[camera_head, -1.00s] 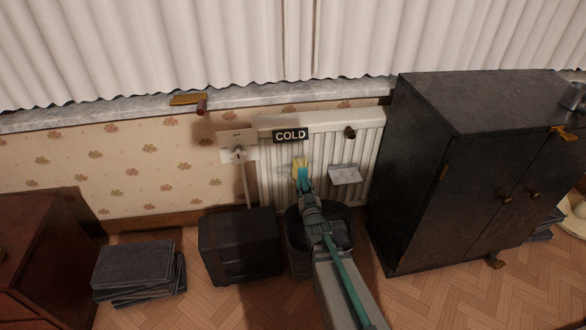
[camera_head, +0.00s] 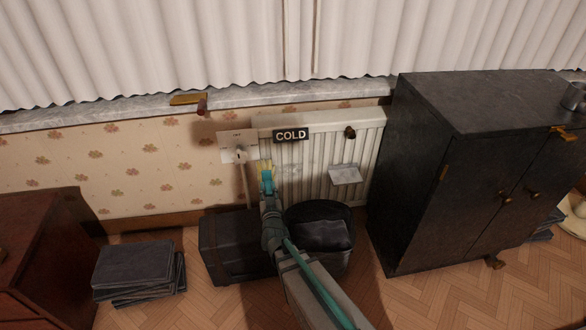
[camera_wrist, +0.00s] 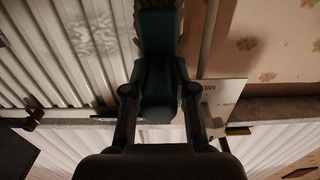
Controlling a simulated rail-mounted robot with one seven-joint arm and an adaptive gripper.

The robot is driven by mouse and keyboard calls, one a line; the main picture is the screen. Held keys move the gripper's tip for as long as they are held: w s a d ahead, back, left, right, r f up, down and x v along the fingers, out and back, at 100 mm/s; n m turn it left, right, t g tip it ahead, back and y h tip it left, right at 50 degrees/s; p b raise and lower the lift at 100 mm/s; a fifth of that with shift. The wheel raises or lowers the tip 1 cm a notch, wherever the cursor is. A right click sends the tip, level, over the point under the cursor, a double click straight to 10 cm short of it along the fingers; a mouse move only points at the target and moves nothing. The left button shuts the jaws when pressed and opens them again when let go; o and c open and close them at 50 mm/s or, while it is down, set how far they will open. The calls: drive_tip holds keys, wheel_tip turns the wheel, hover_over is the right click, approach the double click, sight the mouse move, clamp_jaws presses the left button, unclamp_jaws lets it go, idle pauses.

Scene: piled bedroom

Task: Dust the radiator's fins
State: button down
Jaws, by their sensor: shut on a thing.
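The white radiator (camera_head: 318,180) stands against the wall under the window sill, its upright fins facing me. My gripper (camera_head: 268,197) is at the radiator's left end, shut on a duster (camera_head: 266,179) with a teal handle and a yellow head. In the wrist view my gripper (camera_wrist: 160,95) is around the teal handle (camera_wrist: 158,35), and the head is mostly cut off at the top edge. Grey speckled dust (camera_wrist: 101,36) shows on the radiator fins (camera_wrist: 55,45) there.
A black bin (camera_head: 322,250), a dark box (camera_head: 225,247) and a dark cabinet (camera_head: 430,180) crowd the front and right.

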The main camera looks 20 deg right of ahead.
drive_tip(key=shift+w, duration=0.45)
drive_tip(key=shift+w+d, duration=0.1)
drive_tip(key=shift+w, duration=0.15)
drive_tip(key=s+d, duration=0.2)
drive_tip(key=d, duration=0.9)
idle(0.6)
idle(0.5)
drive_tip(key=s+d, duration=0.4)
drive_tip(key=d, duration=0.7)
drive_tip(key=shift+s, duration=0.15)
idle(0.5)
drive_tip(key=shift+f, duration=0.1)
idle(0.3)
